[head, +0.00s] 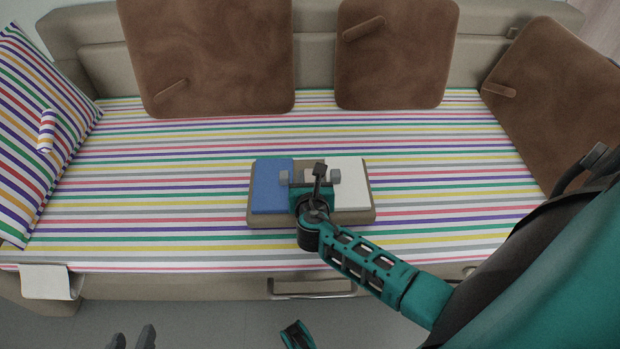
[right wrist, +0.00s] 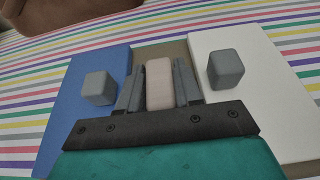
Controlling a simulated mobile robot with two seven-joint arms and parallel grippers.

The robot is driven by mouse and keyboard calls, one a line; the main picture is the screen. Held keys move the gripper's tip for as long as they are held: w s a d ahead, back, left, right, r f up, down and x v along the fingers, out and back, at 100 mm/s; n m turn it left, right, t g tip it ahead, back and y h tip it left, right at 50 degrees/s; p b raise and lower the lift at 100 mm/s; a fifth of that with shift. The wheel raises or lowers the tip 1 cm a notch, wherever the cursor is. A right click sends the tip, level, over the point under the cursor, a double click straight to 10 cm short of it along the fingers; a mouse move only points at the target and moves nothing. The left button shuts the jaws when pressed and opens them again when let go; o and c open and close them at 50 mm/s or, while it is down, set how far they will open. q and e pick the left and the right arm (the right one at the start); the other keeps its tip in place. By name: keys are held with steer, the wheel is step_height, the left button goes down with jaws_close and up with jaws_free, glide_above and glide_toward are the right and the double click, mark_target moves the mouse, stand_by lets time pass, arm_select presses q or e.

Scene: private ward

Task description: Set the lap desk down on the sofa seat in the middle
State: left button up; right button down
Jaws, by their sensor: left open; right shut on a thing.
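The lap desk (head: 348,198) has a brown base with a blue panel on its left and a white panel on its right. It is level over the middle of the striped sofa seat (head: 180,160), on it or very close above; I cannot tell which. My right gripper (head: 313,180) is shut on the pale grip block (right wrist: 160,84) at the desk's middle, between two grey knobs in the right wrist view. My right arm hides part of the desk's front edge. My left gripper (head: 132,338) is open and empty, low in front of the sofa.
Brown cushions stand along the back (head: 210,55), (head: 395,60) and at the right end (head: 550,100). A striped pillow (head: 40,130) leans at the left end. A white cloth-like piece (head: 47,282) hangs at the front left edge. The seat is clear on both sides of the desk.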

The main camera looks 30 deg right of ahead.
steer(key=shift+w+r, duration=0.1)
steer(key=shift+r, duration=0.05)
stand_by(0.4)
steer(key=shift+f+b, duration=1.15)
steer(key=shift+f, duration=0.35)
steer(key=shift+f, duration=0.3)
